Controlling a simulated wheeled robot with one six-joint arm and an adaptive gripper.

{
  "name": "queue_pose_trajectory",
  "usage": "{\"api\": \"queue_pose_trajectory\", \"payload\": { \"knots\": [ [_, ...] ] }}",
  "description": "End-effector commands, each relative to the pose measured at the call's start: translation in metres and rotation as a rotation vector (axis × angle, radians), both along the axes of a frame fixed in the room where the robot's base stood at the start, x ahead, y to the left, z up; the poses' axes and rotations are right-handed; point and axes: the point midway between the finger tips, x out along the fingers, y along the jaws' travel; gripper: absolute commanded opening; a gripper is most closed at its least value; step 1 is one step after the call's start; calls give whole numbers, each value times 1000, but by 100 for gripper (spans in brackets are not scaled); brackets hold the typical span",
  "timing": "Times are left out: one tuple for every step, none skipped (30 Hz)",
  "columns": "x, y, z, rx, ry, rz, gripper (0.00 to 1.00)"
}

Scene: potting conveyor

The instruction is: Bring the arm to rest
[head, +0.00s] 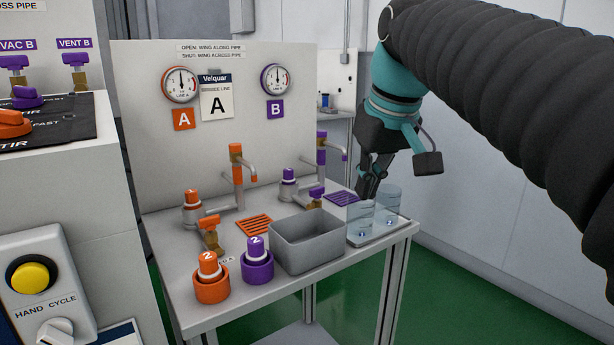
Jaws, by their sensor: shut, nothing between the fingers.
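My gripper (370,186) points down at the right end of the white bench, at the end of my arm, which comes in from the upper right. Its fingers are shut with nothing between them. The fingertips are close to two clear cups (361,218) that stand on a small grey tray (384,234). The fingers overlap the rear cup (388,198) in the picture, and I cannot tell whether they touch it.
A grey bin (307,250) stands left of the cups. An orange-capped holder (211,285) and a purple-capped one (257,268) stand at the bench front. Orange (237,165) and purple (322,150) taps rise behind. A machine with a yellow button (31,278) is at left. Green floor (460,290) is clear at right.

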Motion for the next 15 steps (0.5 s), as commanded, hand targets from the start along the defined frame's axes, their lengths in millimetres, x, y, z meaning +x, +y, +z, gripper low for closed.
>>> {"api": "queue_pose_trajectory", "payload": {
  "knots": [
    [0,-1,0,0,0,-2,0],
    [0,-1,0,0,0,-2,0],
    [4,-1,1,8,-14,-19,0],
    [7,-2,2,12,-27,-28,0],
    [10,-3,2,15,-38,-37,0],
    [13,-4,-2,17,-44,-50,0],
    [16,-6,-6,18,-47,-58,0],
    [18,-7,-11,19,-48,-67,0],
    [20,-9,-16,21,-48,-79,0],
    [21,-9,-21,21,-47,-86,0],
    [23,-10,-26,22,-48,-92,0],
    [23,-11,-32,22,-47,-100,0],
    [23,-11,-36,22,-49,-105,0],
    [22,-12,-42,23,-47,-111,0],
    [22,-13,-48,25,-49,-119,0]
  ]
}}
